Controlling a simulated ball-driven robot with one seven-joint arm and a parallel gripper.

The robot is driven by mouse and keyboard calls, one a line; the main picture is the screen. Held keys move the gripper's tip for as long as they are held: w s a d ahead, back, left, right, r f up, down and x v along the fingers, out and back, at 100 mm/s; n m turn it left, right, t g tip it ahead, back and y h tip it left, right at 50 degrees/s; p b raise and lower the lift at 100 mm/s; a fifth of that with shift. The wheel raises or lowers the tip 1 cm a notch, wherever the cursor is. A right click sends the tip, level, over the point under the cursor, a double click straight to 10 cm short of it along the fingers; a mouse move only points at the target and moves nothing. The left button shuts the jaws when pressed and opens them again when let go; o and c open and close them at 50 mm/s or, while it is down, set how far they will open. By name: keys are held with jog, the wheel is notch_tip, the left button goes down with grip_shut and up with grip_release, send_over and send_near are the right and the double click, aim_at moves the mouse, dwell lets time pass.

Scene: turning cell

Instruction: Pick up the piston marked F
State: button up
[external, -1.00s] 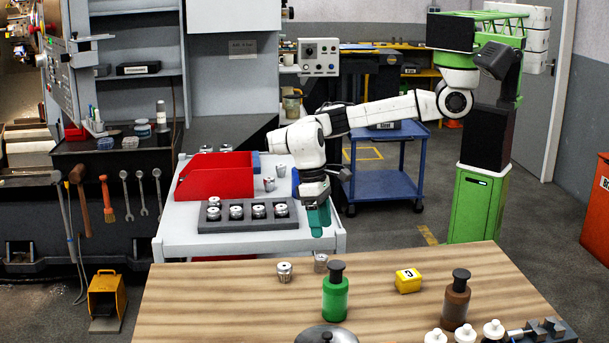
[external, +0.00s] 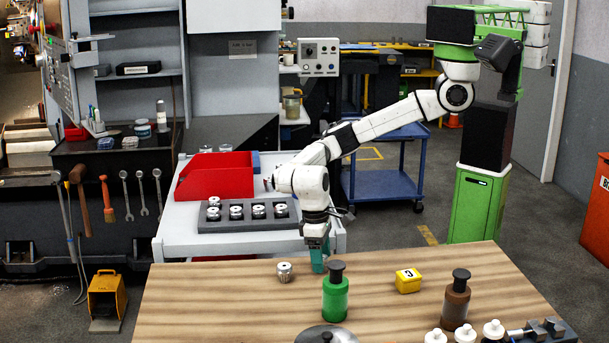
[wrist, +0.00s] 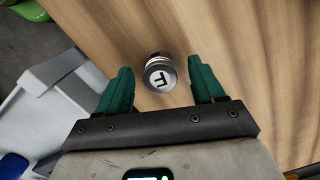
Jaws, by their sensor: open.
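The piston marked F (wrist: 160,74) stands on the wooden table in the wrist view, a metal cylinder with a black F on its white top. It lies between and slightly beyond the tips of my gripper (wrist: 160,80), whose green fingers are open on either side of it. I cannot tell how far above the piston the fingers are.
A green bottle (external: 335,298) stands close in front, with a yellow block (external: 408,281) to the right. Behind is a white cart (external: 185,240) with a red bin (external: 215,178) and a grey piston tray (external: 247,223).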

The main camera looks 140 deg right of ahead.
jog(key=shift+f, duration=0.6)
jog(key=c, duration=1.2)
